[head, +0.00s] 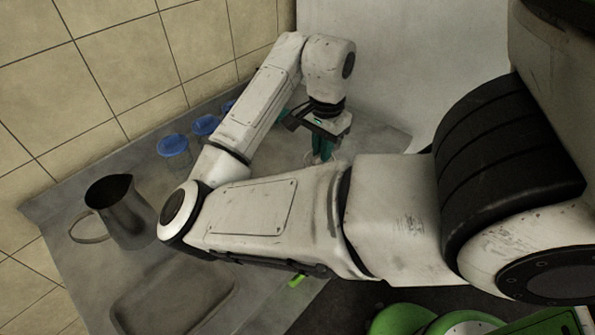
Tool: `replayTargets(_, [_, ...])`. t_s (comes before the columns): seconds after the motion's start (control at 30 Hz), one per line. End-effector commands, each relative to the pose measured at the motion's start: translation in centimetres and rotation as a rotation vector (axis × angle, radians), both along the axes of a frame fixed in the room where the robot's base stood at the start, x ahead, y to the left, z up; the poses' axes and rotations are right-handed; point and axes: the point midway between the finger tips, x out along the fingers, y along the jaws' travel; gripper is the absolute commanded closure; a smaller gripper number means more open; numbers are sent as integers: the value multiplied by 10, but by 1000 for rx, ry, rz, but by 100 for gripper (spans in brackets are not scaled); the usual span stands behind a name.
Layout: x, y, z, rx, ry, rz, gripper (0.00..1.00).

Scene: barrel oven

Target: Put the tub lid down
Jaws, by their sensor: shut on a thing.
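My gripper (320,150) is at the right part of the grey worktop, pointing down, with dark teal fingers. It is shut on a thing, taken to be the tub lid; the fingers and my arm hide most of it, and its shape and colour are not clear. I cannot tell whether it touches the worktop. Clear tubs with blue lids stand in a row along the tiled wall, left of my gripper: a near one (174,146), a middle one (205,125) and a far one (228,106) partly behind my arm.
A dark metal jug (126,212) with a handle stands at the left of the worktop (75,262). A shallow grey tray (125,316) lies at the front. A small bright green thing (297,281) shows below my arm. A pale panel (400,70) rises behind my gripper.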

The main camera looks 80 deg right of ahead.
Motion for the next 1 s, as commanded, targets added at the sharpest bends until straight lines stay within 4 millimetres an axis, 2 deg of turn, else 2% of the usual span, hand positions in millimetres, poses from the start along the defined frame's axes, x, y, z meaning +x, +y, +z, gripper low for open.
replayTargets(0.1, [21,-3,-21,4,1,6,100])
replayTargets(0.3, [42,-6,-46,2,-1,2,100])
replayTargets(0.57, [56,-9,-65,2,0,2,100])
replayTargets(0.77, [54,-9,-89,1,0,0,100])
replayTargets(1.0, [54,-9,-92,0,0,-1,100])
